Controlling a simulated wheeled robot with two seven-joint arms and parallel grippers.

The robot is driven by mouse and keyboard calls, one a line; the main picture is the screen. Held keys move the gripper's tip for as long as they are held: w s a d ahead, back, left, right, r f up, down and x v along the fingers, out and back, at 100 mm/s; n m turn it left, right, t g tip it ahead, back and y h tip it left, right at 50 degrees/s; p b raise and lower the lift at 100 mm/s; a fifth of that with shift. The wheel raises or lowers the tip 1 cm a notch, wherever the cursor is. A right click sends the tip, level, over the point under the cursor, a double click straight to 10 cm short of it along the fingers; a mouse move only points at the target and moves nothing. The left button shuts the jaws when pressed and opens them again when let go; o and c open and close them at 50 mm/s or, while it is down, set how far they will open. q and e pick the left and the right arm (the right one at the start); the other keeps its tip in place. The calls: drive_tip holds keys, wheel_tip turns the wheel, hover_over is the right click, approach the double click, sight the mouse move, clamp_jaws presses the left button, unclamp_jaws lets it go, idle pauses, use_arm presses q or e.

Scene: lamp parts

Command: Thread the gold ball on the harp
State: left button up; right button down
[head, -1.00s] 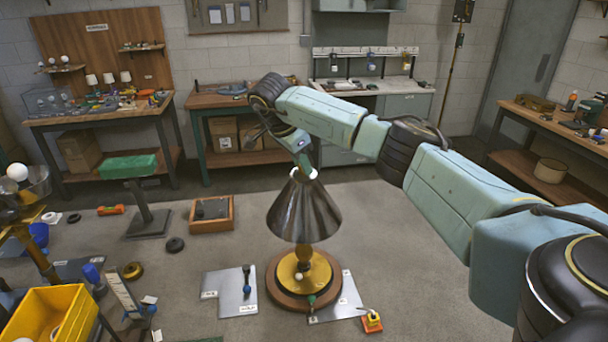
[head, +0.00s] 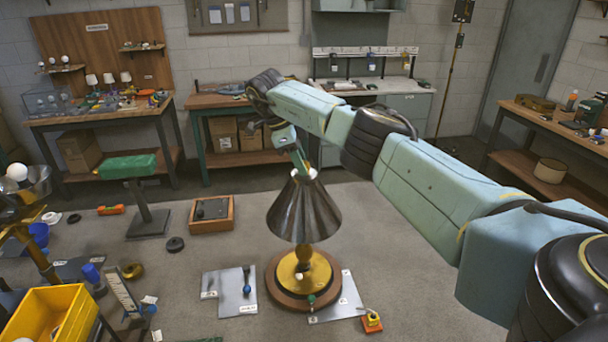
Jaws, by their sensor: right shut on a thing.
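The harp is hidden by the shade and gripper, so I cannot tell how ball and harp meet. My left gripper is not in view.
A small yellow and red block (head: 371,322) sits at front right. A wooden tray (head: 211,213), a green-topped stand (head: 127,168) and a yellow bin (head: 50,318) are to the left.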

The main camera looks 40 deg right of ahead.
drive_tip(key=shift+s+a+f, duration=0.1)
drive_tip(key=shift+f, duration=0.15)
drive_tip(key=shift+m+g+y, duration=0.4)
drive_tip(key=shift+m+g, duration=0.1)
drive_tip(key=shift+m, duration=0.9)
drive_tip(key=c, duration=1.3)
unclamp_jaws()
drive_tip(key=shift+o, duration=0.2)
drive_tip(key=shift+r, duration=0.1)
drive_tip(key=shift+d, duration=0.2)
drive_tip(key=shift+r, duration=0.1)
